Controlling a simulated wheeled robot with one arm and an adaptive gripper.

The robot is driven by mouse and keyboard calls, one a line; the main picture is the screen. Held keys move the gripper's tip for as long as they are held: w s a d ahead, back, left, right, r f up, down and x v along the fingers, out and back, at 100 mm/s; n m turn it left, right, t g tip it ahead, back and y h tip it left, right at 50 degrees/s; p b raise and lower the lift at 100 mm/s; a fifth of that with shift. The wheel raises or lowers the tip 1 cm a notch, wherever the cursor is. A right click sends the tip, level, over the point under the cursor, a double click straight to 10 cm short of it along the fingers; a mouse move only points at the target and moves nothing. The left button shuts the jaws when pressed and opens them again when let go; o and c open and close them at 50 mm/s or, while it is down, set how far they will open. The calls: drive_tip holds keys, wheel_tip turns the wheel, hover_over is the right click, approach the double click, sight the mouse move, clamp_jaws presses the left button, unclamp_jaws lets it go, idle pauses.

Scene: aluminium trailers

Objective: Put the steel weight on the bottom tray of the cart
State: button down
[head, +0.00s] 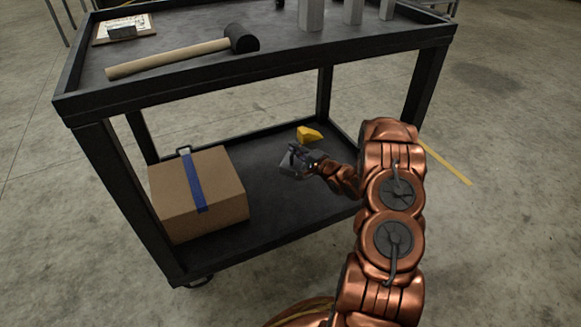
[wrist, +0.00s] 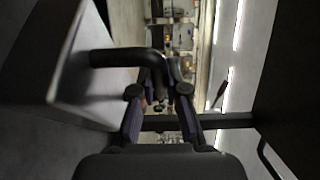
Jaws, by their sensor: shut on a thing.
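The steel weight is a pale grey block with a black bar handle; it fills the left of the wrist view (wrist: 85,75). My gripper (wrist: 160,98) is shut on the handle, with one finger on each side. In the head view my gripper (head: 304,158) reaches in between the cart's two trays from the right. The weight (head: 291,168) shows there as a small grey shape, partly covered by my gripper, over the bottom tray (head: 275,205). I cannot tell whether its base touches the tray. The cart (head: 260,82) is dark metal.
A cardboard box (head: 222,182) with blue tape fills the left of the bottom tray. A yellow object (head: 309,134) lies just behind my gripper. The top tray overhead holds a mallet (head: 170,57), a clipboard (head: 103,32) and grey blocks (head: 312,14). Bare tray shows between box and gripper.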

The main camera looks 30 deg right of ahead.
drive_tip(key=shift+s+d+f+y, duration=0.1)
drive_tip(key=shift+s+f+y, duration=0.1)
drive_tip(key=shift+f, duration=0.35)
drive_tip(key=shift+s+f+y, duration=0.1)
drive_tip(key=shift+s+f, duration=0.05)
drive_tip(key=shift+f, duration=0.4)
drive_tip(key=shift+f+b, duration=2.15)
drive_tip(key=shift+f, duration=2.65)
drive_tip(key=shift+f, duration=0.1)
drive_tip(key=c, duration=1.2)
unclamp_jaws()
drive_tip(key=shift+f, duration=0.1)
